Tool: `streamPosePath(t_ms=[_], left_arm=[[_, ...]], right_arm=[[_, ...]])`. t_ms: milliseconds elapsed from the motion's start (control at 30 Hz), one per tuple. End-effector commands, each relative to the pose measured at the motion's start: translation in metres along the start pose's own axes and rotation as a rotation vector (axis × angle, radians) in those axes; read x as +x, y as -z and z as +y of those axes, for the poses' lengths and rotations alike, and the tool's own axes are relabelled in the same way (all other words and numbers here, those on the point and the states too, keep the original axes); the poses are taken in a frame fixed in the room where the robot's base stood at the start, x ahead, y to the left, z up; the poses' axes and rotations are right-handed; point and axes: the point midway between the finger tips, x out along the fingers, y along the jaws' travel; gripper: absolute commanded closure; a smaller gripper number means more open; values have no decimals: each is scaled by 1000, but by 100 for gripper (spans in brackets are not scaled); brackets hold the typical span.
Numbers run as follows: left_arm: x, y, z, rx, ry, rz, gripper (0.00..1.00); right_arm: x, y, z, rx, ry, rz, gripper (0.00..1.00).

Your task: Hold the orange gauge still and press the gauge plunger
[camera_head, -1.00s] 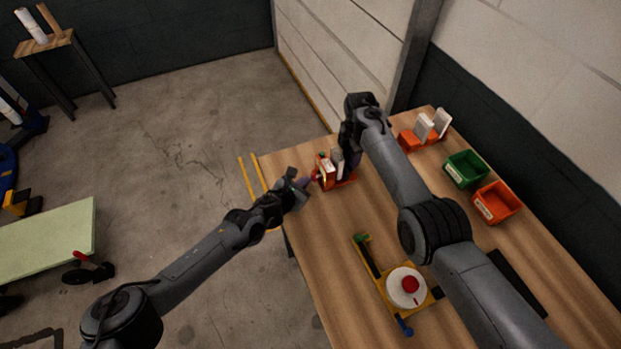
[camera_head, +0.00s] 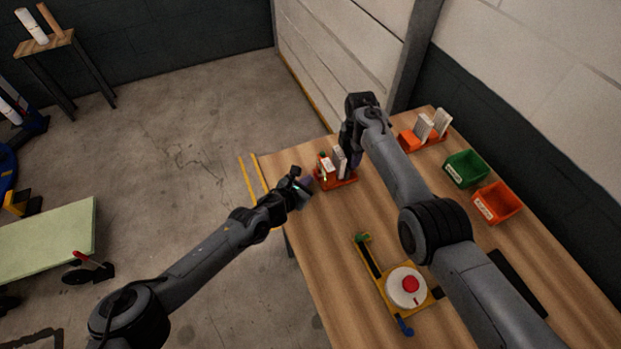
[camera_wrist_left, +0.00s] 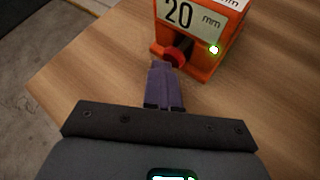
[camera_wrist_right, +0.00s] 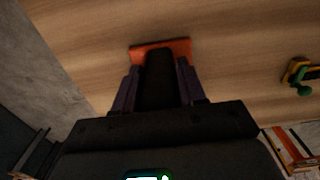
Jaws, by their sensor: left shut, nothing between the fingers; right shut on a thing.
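The orange gauge (camera_head: 333,182) stands on the table's far left part; in the left wrist view its orange body (camera_wrist_left: 206,63) carries a "20 mm" label and a lit greenish lamp. The red plunger (camera_wrist_left: 175,58) sticks out of its front. My left gripper (camera_head: 305,184) is shut and empty, its fingertips (camera_wrist_left: 163,66) right at the plunger; whether they touch it I cannot tell. My right gripper (camera_wrist_right: 158,82) is shut on a black upright part of the gauge, above its orange base (camera_wrist_right: 180,45). In the head view its fingers are largely hidden by its arm.
A green bin (camera_head: 466,168) and an orange bin (camera_head: 497,202) stand at the table's right side. An orange holder (camera_head: 409,141) with white boxes stands behind them. A yellow fixture with a white disc (camera_head: 400,291) and red knob lies nearer. Bare wood separates it from the gauge.

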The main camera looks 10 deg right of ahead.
Motion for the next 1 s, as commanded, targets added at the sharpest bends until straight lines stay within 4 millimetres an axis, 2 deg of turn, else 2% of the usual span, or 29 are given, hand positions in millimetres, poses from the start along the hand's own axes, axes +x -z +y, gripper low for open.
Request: streamPosePath(t_ms=[33,367,1000], left_arm=[[1,-5,-6,1,9,-8,100],[3,-9,-10,1,14,-13,100],[0,-9,-8,1,16,-17,100]], right_arm=[[1,5,0,-11,4,4,100],[2,7,0,-15,5,6,100],[2,7,-1,-14,6,6,100]])
